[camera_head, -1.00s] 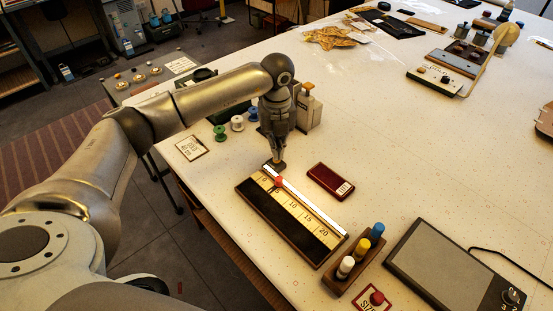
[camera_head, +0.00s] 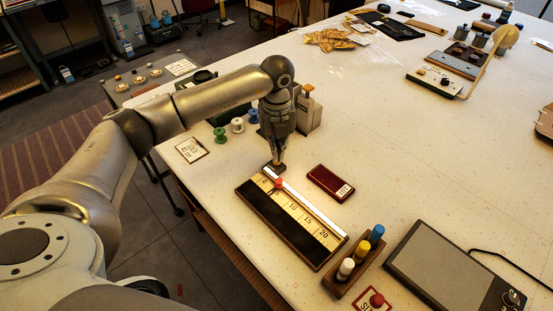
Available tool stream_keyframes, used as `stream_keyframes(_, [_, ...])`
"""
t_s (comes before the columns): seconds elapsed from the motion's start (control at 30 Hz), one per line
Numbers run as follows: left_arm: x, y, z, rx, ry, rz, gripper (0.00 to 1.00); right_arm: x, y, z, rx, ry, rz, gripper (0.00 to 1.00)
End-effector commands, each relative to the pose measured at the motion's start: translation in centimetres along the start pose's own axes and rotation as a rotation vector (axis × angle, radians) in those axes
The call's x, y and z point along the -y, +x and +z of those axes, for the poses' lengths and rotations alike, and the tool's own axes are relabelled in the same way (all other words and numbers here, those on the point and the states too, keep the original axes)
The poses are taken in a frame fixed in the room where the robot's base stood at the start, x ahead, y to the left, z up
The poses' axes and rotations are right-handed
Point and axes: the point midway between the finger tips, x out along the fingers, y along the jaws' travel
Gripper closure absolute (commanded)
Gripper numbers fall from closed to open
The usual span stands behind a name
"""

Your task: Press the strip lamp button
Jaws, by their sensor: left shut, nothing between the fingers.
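A long dark board (camera_head: 269,227) with a pale number scale lies on the table at centre. A narrow whitish strip (camera_head: 312,209) runs along its far edge, and a small red marker (camera_head: 279,183) sits on the scale. My left gripper (camera_head: 276,163) points down, shut and empty, with its fingertips at the upper left end of the strip. A small dark piece shows at the fingertips; contact and any button there are too small to tell. A red button (camera_head: 376,300) sits on a labelled plate near the bottom edge. My right gripper is not in view.
A dark red box (camera_head: 331,183) lies right of the board. A wooden rack (camera_head: 354,273) with coloured pegs and a grey pad (camera_head: 448,272) lie toward the lower right. The table's middle right is clear.

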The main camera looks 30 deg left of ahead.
Motion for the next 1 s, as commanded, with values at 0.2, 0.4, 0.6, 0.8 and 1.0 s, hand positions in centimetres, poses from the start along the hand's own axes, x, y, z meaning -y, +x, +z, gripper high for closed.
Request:
stream_keyframes(0.2, [0.0, 0.1, 0.0, 0.000, 0.000, 0.000, 1.00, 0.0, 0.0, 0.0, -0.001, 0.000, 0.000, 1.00])
stream_keyframes(0.4, [0.0, 0.5, 0.0, 0.000, 0.000, 0.000, 1.00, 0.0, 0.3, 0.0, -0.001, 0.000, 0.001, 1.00])
stream_keyframes(0.6, [0.0, 1.0, 0.0, 0.000, 0.000, 0.001, 1.00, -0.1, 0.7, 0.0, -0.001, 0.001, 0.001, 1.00])
stream_keyframes(0.8, [0.0, 1.5, 0.0, 0.000, 0.000, 0.001, 1.00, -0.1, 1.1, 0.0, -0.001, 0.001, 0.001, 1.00])
stream_keyframes(1.0, [0.0, 2.0, 0.0, -0.001, 0.000, 0.001, 1.00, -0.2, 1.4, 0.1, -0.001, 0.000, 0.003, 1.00])
